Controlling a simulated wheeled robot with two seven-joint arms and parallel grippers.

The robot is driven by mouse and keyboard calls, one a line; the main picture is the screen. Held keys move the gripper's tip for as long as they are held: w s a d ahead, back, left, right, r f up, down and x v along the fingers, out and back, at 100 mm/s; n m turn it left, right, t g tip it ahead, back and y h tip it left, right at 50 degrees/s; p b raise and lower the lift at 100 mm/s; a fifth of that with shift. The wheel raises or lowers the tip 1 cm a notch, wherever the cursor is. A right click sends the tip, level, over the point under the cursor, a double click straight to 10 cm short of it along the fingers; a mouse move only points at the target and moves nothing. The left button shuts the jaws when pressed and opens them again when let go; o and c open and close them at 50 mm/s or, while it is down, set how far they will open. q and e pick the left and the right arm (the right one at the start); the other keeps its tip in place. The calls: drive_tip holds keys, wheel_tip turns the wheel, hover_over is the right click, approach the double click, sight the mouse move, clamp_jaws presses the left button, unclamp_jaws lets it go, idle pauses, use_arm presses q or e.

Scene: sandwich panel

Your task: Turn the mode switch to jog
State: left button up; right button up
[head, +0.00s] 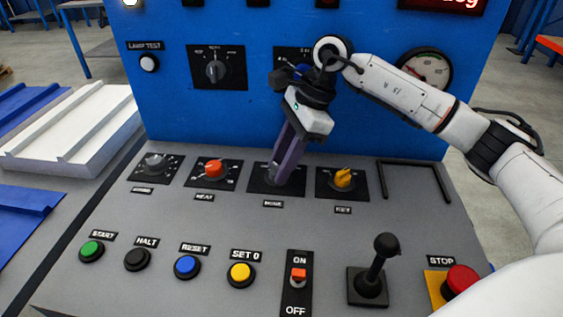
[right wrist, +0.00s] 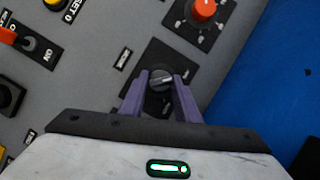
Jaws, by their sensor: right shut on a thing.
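The mode switch is a rotary knob on a black square plate (head: 258,183), third in the row of knobs on the sloped grey panel. In the head view my right gripper (head: 277,178) comes down over it and hides most of the knob. In the right wrist view the knob (right wrist: 161,79) sits between the two purple fingertips of the right gripper (right wrist: 161,80), which is shut on it. The position marks on its plate are too small or hidden to read. My left gripper is not in view.
Beside it sit a grey knob (head: 154,162), a red knob (head: 214,168) and a yellow key switch (head: 343,178). Nearer are several push buttons, an on/off toggle (head: 298,276), a black joystick (head: 376,270) and a red stop button (head: 460,281). A blue upright panel (head: 230,115) stands behind.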

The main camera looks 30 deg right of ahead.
drive_tip(key=o, duration=1)
